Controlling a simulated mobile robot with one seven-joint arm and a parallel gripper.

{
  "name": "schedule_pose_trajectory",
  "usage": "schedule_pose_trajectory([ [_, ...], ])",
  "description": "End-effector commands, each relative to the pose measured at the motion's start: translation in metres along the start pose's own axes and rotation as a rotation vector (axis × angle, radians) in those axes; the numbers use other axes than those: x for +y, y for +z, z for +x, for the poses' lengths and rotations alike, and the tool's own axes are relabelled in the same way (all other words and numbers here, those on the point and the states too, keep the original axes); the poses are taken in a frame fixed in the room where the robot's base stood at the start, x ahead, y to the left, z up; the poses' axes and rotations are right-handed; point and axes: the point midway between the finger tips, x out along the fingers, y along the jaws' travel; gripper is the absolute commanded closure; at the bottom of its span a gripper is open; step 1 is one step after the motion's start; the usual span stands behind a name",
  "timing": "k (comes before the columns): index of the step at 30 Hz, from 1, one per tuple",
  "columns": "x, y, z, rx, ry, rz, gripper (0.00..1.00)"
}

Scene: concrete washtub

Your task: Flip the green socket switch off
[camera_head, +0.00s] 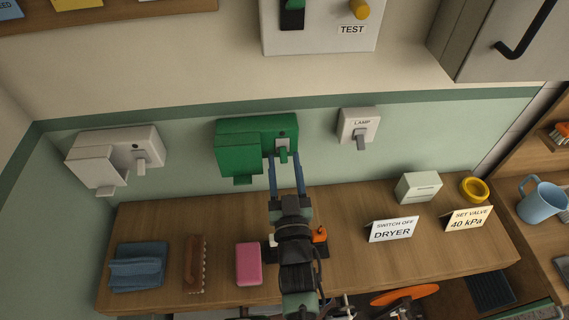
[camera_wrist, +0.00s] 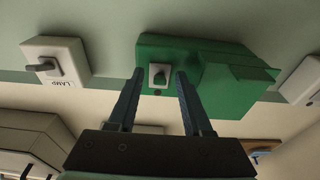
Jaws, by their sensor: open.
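The green socket (camera_head: 240,148) is fixed on the wall above the counter; it also shows in the wrist view (camera_wrist: 195,60). Its small grey switch (camera_head: 283,154) hangs on the right part of its front. I cannot tell whether the fingers touch the switch.
A white socket (camera_head: 115,155) is on the left and a LAMP switch (camera_head: 358,127) on the right. A TEST panel (camera_head: 320,25) is above. On the wooden counter (camera_head: 345,265) are a blue cloth (camera_head: 138,267), a brush (camera_head: 195,265), a pink block (camera_head: 249,264) and a DRYER card (camera_head: 393,229).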

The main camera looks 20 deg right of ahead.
Motion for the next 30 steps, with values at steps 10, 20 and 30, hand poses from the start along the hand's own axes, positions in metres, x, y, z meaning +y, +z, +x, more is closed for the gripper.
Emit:
schedule_pose_trajectory([
  [10,0.0,0.003,-0.023,-0.003,0.0,0.0,0.5],
  [20,0.0,0.003,-0.086,-0.003,0.0,0.0,0.5],
  [30,0.0,0.001,-0.126,-0.001,0.0,0.0,0.5],
])
